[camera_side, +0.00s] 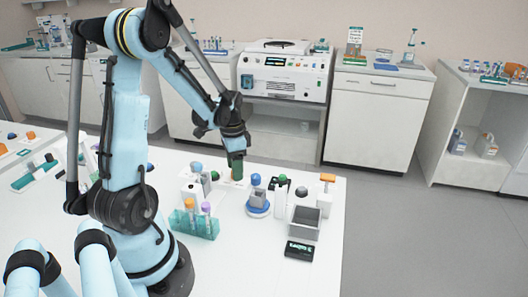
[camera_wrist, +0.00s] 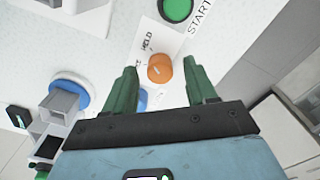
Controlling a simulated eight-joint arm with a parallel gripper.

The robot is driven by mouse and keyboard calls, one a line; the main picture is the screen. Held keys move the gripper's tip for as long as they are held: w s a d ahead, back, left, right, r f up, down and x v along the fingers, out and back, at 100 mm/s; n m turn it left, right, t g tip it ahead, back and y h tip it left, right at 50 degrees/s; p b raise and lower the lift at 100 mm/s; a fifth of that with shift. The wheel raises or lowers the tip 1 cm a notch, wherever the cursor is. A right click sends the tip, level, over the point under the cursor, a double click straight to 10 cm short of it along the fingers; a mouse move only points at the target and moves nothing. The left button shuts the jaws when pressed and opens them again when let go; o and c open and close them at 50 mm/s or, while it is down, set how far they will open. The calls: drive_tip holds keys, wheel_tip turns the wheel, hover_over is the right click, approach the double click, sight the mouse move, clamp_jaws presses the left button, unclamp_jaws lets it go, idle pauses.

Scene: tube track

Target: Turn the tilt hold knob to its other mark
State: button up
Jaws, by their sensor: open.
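The tilt hold knob is an orange round knob (camera_wrist: 160,69) with a pale pointer line, on a white plate lettered HOLD in the wrist view. My gripper (camera_wrist: 159,66) has green fingers and is open, with one finger on either side of the knob. I cannot tell whether either finger touches it. In the side view my gripper (camera_side: 238,164) points down over the bench, and its fingers mostly hide the knob. A blue patch (camera_wrist: 143,97) shows below the knob, partly hidden by my gripper. The marks are too small to read clearly.
A green button (camera_wrist: 177,8) lettered START is just beyond the knob. A blue-based grey device (camera_side: 258,207), a teal tube rack (camera_side: 188,228), a grey open bin (camera_side: 304,228) and a black display box (camera_side: 299,250) stand nearby. The bench front is mostly clear.

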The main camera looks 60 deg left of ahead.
drive_tip(key=shift+f, duration=0.6)
drive_tip(key=shift+c, duration=0.3)
clamp_jaws()
drive_tip(key=n, duration=0.6)
drive_tip(key=shift+d+n, duration=0.1)
drive_tip(key=shift+n, duration=0.2)
drive_tip(key=n, duration=0.3)
drive_tip(key=shift+n, duration=2.2)
